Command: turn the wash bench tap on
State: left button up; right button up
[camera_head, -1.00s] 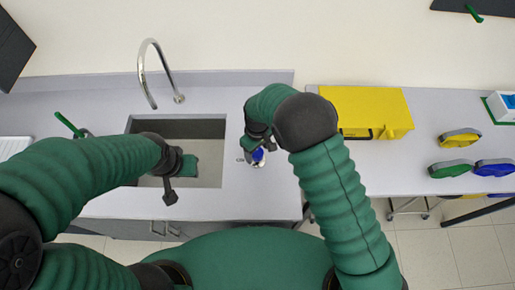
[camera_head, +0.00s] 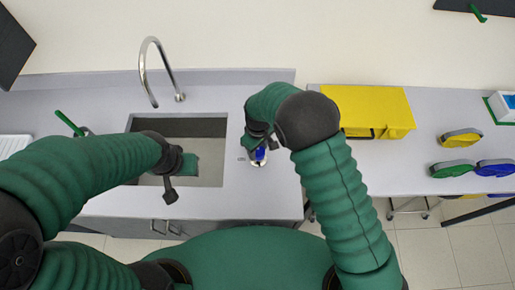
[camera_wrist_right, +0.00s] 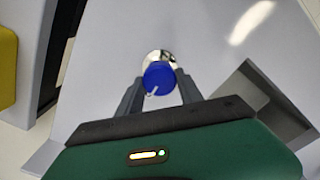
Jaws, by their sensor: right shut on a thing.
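The tap's blue knob (camera_head: 260,155) sits on the bench top right of the sink; the right wrist view shows it (camera_wrist_right: 159,77) as a round blue cap with a white pointer on a shiny base. My right gripper (camera_wrist_right: 157,82) is shut on the blue knob, one finger on each side. In the head view my right gripper (camera_head: 259,148) partly hides it. The curved metal spout (camera_head: 152,62) stands behind the sink (camera_head: 212,170). No water shows at its mouth. My left gripper (camera_head: 178,178) hangs over the sink, away from the knob; its jaw gap is unclear.
A green lever (camera_head: 66,120) is left of the sink. The bench front right of the sink is clear.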

jog(key=shift+d, duration=0.1)
jog(key=n+b, duration=0.1)
jog(key=n, duration=0.3)
jog(key=shift+n, duration=2.2)
jog(key=shift+w+r, duration=0.1)
jog(key=o, duration=1.1)
jog(key=shift+o, duration=1.4)
jog(key=shift+d, duration=0.1)
